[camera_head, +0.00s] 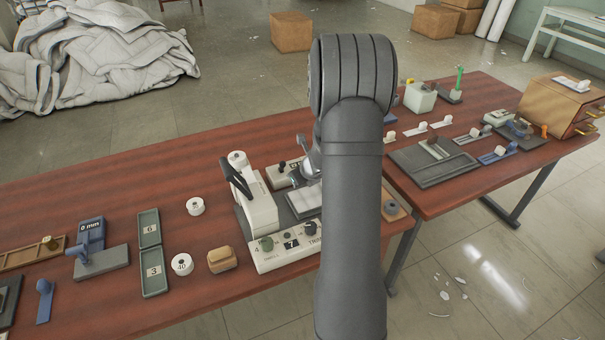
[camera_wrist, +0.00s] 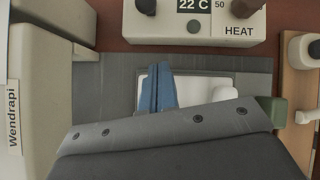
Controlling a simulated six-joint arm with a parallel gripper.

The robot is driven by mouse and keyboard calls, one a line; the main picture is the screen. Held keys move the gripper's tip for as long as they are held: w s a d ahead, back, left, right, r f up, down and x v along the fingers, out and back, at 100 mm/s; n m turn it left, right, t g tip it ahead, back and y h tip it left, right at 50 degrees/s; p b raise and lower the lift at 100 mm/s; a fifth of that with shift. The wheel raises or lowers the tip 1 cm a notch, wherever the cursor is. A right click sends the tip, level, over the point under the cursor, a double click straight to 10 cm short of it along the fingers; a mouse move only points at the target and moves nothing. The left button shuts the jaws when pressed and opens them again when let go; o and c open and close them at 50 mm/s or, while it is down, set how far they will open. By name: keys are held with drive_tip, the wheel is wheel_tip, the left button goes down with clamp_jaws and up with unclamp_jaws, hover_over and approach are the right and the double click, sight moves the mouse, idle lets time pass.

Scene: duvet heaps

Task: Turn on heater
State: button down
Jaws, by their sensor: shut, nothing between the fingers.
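A white control box (camera_wrist: 195,22) marked HEAT is at the top of the wrist view, cut off by the frame edge. A pale box (camera_head: 281,176) with a black knob, behind the grey mat in the head view, appears to be the same one. My gripper (camera_wrist: 158,76) shows in the wrist view as two blue fingers shut together over a white object on the mat, apart from the control box.
A white machine (camera_head: 260,208) labelled Wendrapi stands left of the mat. Rolls and trays lie at the left. A second table (camera_head: 430,200) carries small fixtures at the right.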

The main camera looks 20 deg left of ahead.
sight(282, 167)
drive_tip(key=x, duration=0.3)
drive_tip(key=shift+f, duration=0.1)
drive_tip(key=shift+w+a+r, duration=0.2)
drive_tip(key=shift+a, duration=0.2)
drive_tip(key=shift+w+a+r, duration=0.2)
drive_tip(key=shift+a, duration=0.2)
drive_tip(key=shift+w+a+r, duration=0.25)
drive_tip(key=shift+a, duration=0.2)
drive_tip(key=shift+w+a+r, duration=0.2)
drive_tip(key=shift+w+a, duration=0.05)
drive_tip(key=shift+a, duration=0.15)
